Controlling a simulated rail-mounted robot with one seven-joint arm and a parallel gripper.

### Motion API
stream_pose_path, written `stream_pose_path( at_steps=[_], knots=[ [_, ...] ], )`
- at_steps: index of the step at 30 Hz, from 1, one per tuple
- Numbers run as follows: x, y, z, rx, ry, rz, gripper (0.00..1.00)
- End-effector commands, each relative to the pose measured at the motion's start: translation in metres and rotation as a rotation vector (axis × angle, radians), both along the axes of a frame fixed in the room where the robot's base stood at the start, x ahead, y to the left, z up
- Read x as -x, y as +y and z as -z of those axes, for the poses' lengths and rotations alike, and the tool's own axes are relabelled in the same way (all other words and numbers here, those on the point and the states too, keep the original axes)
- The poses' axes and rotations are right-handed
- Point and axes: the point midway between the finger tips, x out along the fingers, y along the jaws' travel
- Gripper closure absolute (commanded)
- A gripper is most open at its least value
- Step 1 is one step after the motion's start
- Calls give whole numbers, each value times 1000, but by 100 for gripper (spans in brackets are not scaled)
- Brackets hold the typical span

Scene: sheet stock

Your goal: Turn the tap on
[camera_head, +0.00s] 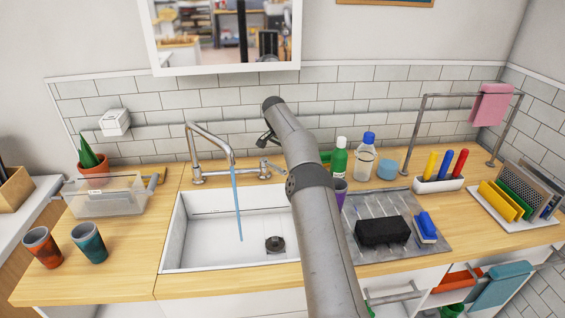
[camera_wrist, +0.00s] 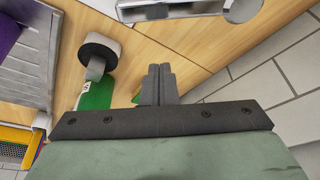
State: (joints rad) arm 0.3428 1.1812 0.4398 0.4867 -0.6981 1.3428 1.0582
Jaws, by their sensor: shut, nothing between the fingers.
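The chrome tap (camera_head: 210,145) stands at the back of the white sink (camera_head: 185,235). A blue stream of water (camera_head: 237,205) falls from its spout into the basin. The tap's right-hand end (camera_head: 265,172) and lever sit just left of my arm, partly hard to make out. In the wrist view a chrome part of the tap (camera_wrist: 190,10) shows at the top edge, beyond my fingertips. My gripper (camera_wrist: 158,70) is shut and empty, apart from the chrome in the picture. In the head view my arm hides most of the gripper.
Right of my arm stand a green bottle (camera_head: 339,158), a clear bottle with blue cap (camera_head: 364,155) and a blue tub (camera_head: 387,169). A black sponge (camera_head: 382,231) lies on the drainboard (camera_head: 355,207). Two cups, one teal (camera_head: 89,243), stand left of the sink.

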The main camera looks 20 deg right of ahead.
Motion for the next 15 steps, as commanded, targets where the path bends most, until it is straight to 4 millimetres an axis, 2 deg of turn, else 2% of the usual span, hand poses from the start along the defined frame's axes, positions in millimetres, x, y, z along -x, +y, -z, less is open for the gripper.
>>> stream_pose_path(
  at_steps=[3,15],
  knots=[
    [-3,-8,24,-3,3,2,100],
    [10,24,24,0,0,-2,100]
  ],
)
